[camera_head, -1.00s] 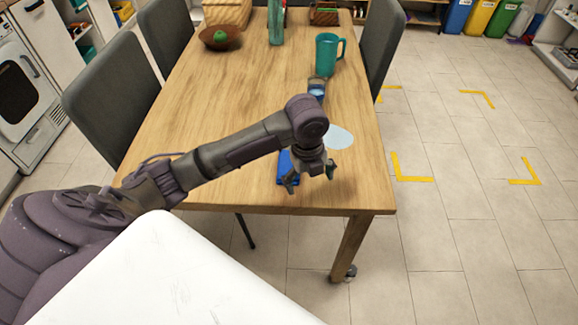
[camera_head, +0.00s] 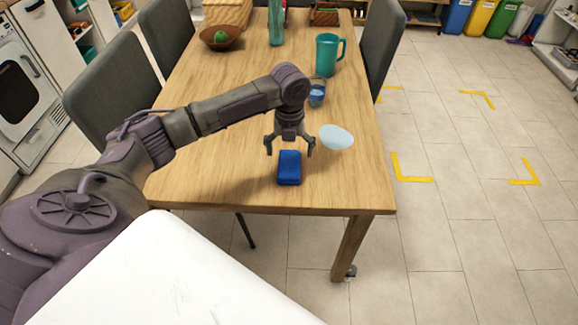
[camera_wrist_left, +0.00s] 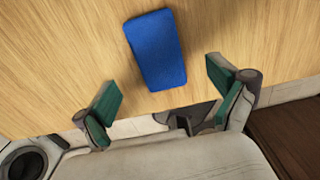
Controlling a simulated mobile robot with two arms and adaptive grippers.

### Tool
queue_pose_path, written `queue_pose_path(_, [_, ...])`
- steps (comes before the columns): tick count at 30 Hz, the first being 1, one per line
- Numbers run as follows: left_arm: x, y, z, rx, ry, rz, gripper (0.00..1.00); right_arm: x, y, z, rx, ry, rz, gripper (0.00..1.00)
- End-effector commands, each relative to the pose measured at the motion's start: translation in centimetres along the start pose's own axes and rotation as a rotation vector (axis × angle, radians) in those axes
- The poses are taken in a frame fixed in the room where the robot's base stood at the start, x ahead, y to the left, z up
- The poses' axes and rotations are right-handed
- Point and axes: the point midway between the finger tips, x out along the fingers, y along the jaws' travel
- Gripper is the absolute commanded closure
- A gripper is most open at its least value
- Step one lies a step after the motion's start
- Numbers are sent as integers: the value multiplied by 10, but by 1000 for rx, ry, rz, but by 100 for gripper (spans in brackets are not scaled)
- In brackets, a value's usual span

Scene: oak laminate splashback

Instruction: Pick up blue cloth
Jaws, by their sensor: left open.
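The blue cloth (camera_head: 289,168) is a small folded rectangle lying flat on the wooden table, near its front edge. In the left wrist view the cloth (camera_wrist_left: 155,50) lies just beyond the fingertips, roughly centred between them. My left gripper (camera_head: 290,149) is open and empty, above the table and just behind the cloth in the head view. Its two green-padded fingers (camera_wrist_left: 165,92) are spread apart in the wrist view, not touching the cloth. My right gripper is in neither view.
A glass with blue liquid (camera_head: 317,93) and a teal mug (camera_head: 327,55) stand behind. A bowl (camera_head: 220,38) is farther back. The table front (camera_head: 230,190) is clear.

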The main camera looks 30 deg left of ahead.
Motion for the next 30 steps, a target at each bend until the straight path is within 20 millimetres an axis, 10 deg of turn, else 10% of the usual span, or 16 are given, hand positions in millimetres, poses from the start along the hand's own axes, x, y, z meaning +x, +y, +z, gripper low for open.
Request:
queue_pose_path(19, [52, 2, 1, 1, -1, 1, 4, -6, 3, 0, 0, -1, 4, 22])
queue_pose_path(30, [52, 2, 1, 0, -1, 1, 64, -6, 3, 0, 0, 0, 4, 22])
